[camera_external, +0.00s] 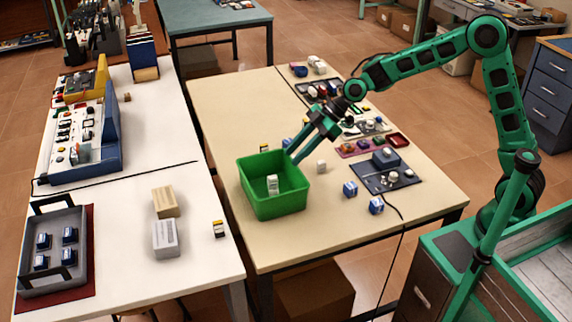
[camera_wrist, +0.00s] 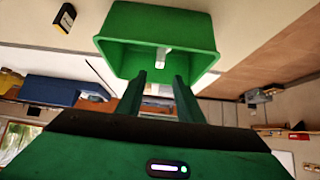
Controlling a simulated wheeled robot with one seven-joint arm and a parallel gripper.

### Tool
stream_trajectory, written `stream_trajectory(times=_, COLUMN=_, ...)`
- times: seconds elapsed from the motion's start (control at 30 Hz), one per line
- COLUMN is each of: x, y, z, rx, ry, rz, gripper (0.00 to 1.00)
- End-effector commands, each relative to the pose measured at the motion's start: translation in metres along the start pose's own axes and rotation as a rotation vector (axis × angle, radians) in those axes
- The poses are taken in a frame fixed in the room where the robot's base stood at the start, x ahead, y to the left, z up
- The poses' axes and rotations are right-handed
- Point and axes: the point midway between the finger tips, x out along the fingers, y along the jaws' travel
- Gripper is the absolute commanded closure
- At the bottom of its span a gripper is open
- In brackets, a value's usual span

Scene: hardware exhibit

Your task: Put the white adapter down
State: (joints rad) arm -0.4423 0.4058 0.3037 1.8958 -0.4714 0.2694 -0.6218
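The white adapter (camera_external: 273,185) is inside the green bin (camera_external: 276,208), low down and apart from my fingers. I cannot tell exactly how it rests on the bin's floor. It also shows as a small white piece in the bin in the wrist view (camera_wrist: 163,56). My gripper (camera_external: 293,158) reaches to the bin's back right rim, above and to the right of the adapter. In the wrist view my two fingers (camera_wrist: 160,80) stand apart with nothing held between them, pointing at the bin (camera_wrist: 120,57).
A small white block (camera_external: 321,167) and blue-and-white boxes (camera_external: 350,189) stand right of the bin. A dark board (camera_external: 400,180) and trays of parts lie farther right. A white table (camera_external: 200,205) stands left across a narrow gap.

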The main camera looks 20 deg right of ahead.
Motion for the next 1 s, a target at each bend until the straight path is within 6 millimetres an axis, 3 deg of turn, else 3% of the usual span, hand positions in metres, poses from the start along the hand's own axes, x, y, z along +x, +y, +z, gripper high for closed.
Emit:
stream_trajectory(times=0.4, x=-0.011, y=0.002, z=0.002, rx=0.004, ry=-0.004, rz=0.004, gripper=0.66)
stream_trajectory(times=0.53, x=-0.035, y=0.019, z=0.027, rx=0.057, ry=-0.053, rz=0.053, gripper=0.66)
stream_trajectory(times=0.67, x=-0.097, y=0.048, z=0.087, rx=0.201, ry=-0.163, rz=0.161, gripper=0.66)
stream_trajectory(times=0.8, x=-0.185, y=0.065, z=0.171, rx=0.432, ry=-0.293, rz=0.306, gripper=0.66)
stream_trajectory(times=0.93, x=-0.270, y=0.054, z=0.247, rx=0.680, ry=-0.390, rz=0.439, gripper=0.66)
stream_trajectory(times=1.0, x=-0.313, y=0.036, z=0.286, rx=0.825, ry=-0.432, rz=0.507, gripper=0.66)
